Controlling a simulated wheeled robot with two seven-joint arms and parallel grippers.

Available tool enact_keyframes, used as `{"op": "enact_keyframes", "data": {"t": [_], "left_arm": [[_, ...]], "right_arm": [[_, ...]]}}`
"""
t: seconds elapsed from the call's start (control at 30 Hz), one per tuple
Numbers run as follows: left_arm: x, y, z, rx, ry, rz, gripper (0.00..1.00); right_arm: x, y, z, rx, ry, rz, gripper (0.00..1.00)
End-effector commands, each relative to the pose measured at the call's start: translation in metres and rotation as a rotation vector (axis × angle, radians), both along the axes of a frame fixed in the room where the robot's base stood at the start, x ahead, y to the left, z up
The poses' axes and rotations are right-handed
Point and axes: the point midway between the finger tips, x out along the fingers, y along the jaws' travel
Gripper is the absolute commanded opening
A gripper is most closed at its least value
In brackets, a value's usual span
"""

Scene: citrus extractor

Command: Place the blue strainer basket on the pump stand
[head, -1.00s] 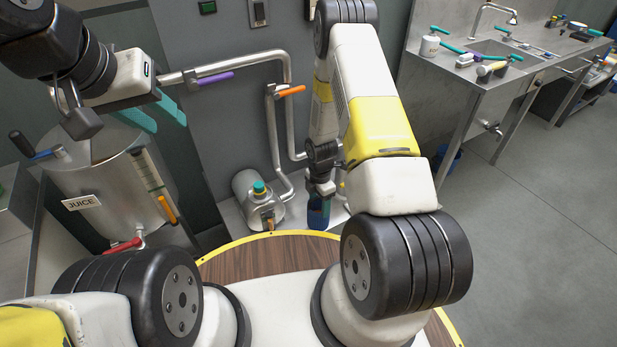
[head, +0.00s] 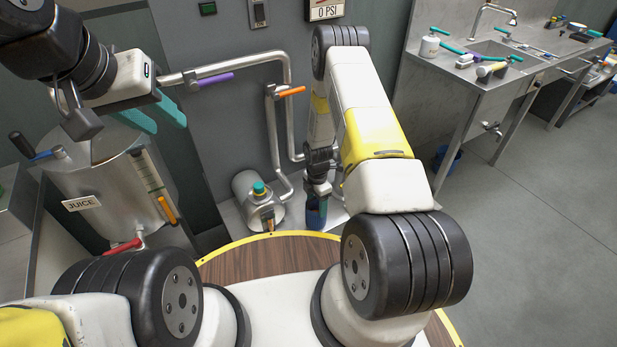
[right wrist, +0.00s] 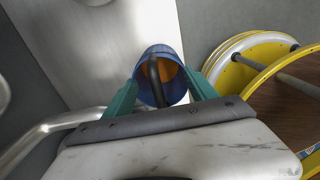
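The blue strainer basket (head: 316,211) is low over the steel pump stand (head: 336,218), right of the pump (head: 258,205). The head view does not show clearly whether it touches the stand. In the right wrist view the basket (right wrist: 147,92) shows an orange inside and a dark curved handle. My right gripper (head: 319,187) points down at it, its teal fingers against both sides of the basket's rim. My left gripper (head: 162,125) is open and empty, its teal fingers apart above the juice tank (head: 125,200).
Steel pipes with a purple lever (head: 214,80) and an orange lever (head: 291,91) run along the grey wall behind the pump. A sink bench (head: 470,75) stands at the right. A yellow-rimmed wooden disc (head: 260,258) lies in front.

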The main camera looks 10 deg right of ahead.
Motion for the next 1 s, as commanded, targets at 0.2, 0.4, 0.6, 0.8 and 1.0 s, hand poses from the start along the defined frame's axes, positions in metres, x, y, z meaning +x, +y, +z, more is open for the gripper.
{"op": "enact_keyframes", "data": {"t": [0.2, 0.4, 0.6, 0.8, 1.0], "left_arm": [[0.000, 0.000, 0.000, 0.000, 0.000, 0.000, 0.36], [0.000, 0.000, 0.000, 0.000, 0.000, 0.000, 0.36], [0.000, 0.000, 0.000, 0.000, 0.000, 0.000, 0.36], [0.000, 0.000, 0.000, 0.000, 0.000, 0.000, 0.36], [0.000, 0.000, 0.000, 0.000, 0.000, 0.000, 0.36]], "right_arm": [[0.000, 0.000, 0.000, 0.000, 0.000, 0.000, 0.84], [0.000, 0.000, 0.002, 0.000, 0.000, 0.000, 0.84], [0.001, 0.000, 0.026, 0.001, -0.002, -0.001, 0.84], [0.001, 0.000, 0.071, 0.000, -0.004, 0.000, 0.84], [0.000, 0.000, 0.106, 0.001, -0.002, -0.001, 0.84]]}}
